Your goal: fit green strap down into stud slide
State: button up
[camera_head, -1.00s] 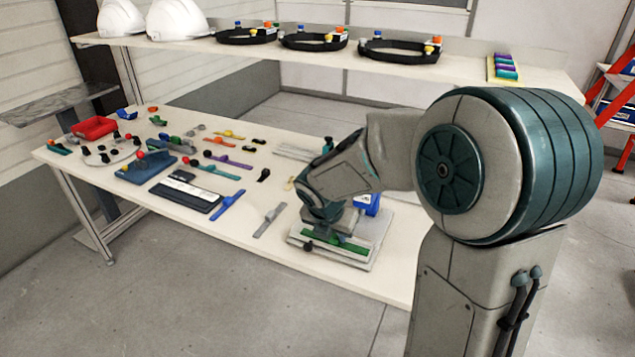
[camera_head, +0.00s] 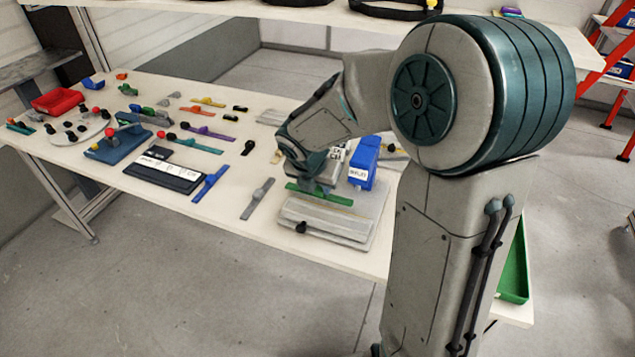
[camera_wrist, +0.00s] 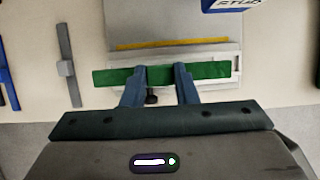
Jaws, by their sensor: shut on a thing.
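The green strap (camera_wrist: 212,71) is a flat bar held crosswise between the fingertips of my gripper (camera_wrist: 160,76), and both its ends stick out past the fingers. In the head view the strap (camera_head: 330,195) lies over the back part of a grey fixture (camera_head: 325,222), and my gripper (camera_head: 312,183) is above it. In the wrist view the fixture (camera_wrist: 219,51) has a yellow strip (camera_wrist: 172,44) just beyond the strap. I cannot tell whether the strap touches the fixture. The slide itself is partly hidden by the strap and fingers.
A blue bin labelled STUD (camera_head: 362,165) stands close behind the fixture on the right. A grey strap (camera_head: 258,198) and a blue strap (camera_head: 211,184) lie to the left. A dark knob (camera_head: 301,227) sits at the fixture's front. Several parts fill the table's left side.

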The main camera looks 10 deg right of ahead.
jog(key=shift+f+b, duration=1.9)
jog(key=shift+f, duration=0.9)
jog(key=shift+p, duration=0.7)
jog(key=shift+f+b, duration=0.8)
jog(key=shift+f, duration=0.15)
jog(key=o, duration=1)
jog(key=p+v, duration=0.4)
jog(key=v, duration=1)
jog(key=shift+w+p, duration=0.1)
jog(key=shift+p, duration=0.25)
